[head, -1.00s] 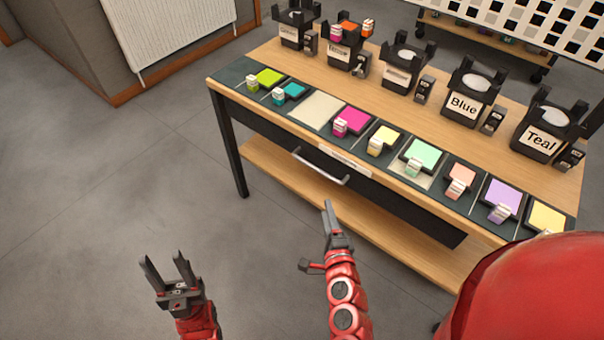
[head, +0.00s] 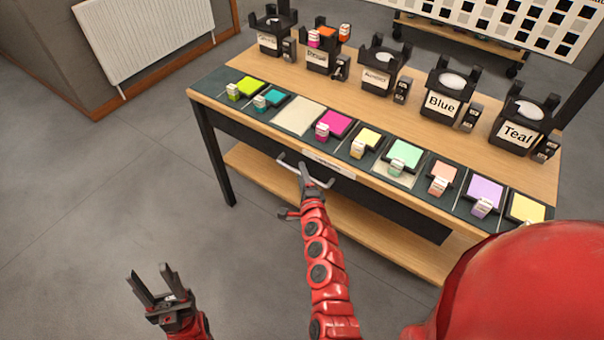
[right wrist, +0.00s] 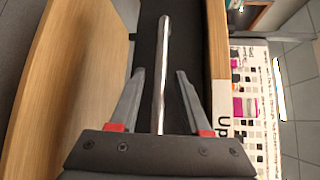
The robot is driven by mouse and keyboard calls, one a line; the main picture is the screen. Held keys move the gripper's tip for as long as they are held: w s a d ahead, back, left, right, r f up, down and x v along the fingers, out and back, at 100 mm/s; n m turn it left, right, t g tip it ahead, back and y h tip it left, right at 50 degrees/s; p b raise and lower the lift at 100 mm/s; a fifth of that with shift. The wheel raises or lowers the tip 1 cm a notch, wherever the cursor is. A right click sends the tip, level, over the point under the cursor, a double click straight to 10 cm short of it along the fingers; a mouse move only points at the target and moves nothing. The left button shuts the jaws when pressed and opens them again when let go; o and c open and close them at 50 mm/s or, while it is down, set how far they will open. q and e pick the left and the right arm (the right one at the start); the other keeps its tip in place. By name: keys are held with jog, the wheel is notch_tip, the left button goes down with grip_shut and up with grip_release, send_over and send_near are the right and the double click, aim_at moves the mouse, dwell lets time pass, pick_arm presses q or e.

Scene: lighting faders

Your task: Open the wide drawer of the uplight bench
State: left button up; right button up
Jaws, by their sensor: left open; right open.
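The uplight bench (head: 372,205) is a long wooden-topped table with a wide dark drawer (head: 385,207) under its front edge. The drawer looks shut. Its silver bar handle (head: 290,163) also shows in the right wrist view (right wrist: 162,62). My right gripper (head: 304,170) is at the handle. In the right wrist view its open fingers (right wrist: 160,88) stand on either side of the bar, with gaps visible on both sides. My left gripper (head: 153,278) is open and empty, low over the floor at the left.
Colour tiles with small blocks line the bench's front edge, including a magenta tile (head: 336,123). Several black holders stand behind, one labelled Teal (head: 517,134). A lower wooden shelf (head: 262,172) runs under the drawer. The floor (head: 100,210) at left is clear.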

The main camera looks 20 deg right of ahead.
jog(key=shift+w, duration=0.25)
grip_shut()
jog(key=shift+f, duration=0.1)
dwell(1.2)
